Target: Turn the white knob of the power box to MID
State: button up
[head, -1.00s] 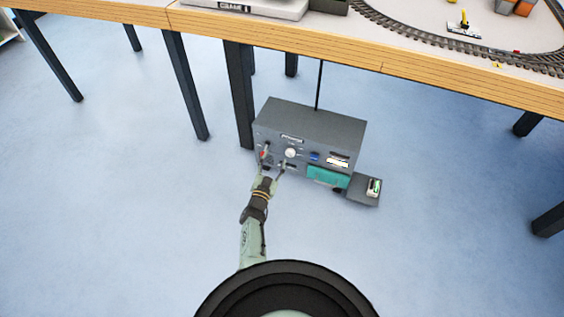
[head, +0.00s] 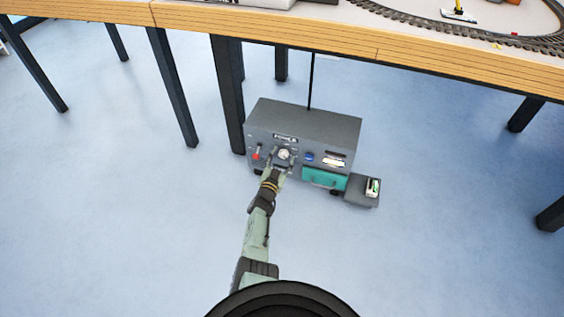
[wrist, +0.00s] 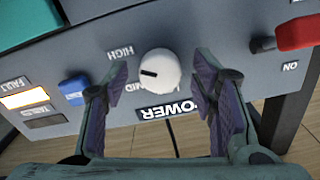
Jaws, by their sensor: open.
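The power box (head: 312,124) is a grey box on the floor under the table. Its white knob (head: 284,154) is on the front panel; in the wrist view the knob (wrist: 160,70) is round with a dark pointer mark at its left side. HIGH and a partly covered MID label show near it, with a POWER label beside it; the view is upside down. My gripper (wrist: 163,88) is open, one finger on each side of the knob with gaps between. In the head view my gripper (head: 279,165) is at the panel front, partly covering the knob area.
A red-handled switch (wrist: 298,34) marked ON and a blue button (wrist: 74,88) flank the knob. A lit FAULT indicator (wrist: 24,99) is beyond the button. A teal panel (head: 323,179) and small side box (head: 364,190) are at right. Table legs (head: 228,95) stand behind.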

jog(key=shift+w, duration=0.1)
jog(key=shift+c, duration=0.4)
jog(key=c, duration=1.1)
jog(key=shift+o, duration=0.2)
jog(key=shift+n, duration=0.3)
jog(key=n, duration=1.1)
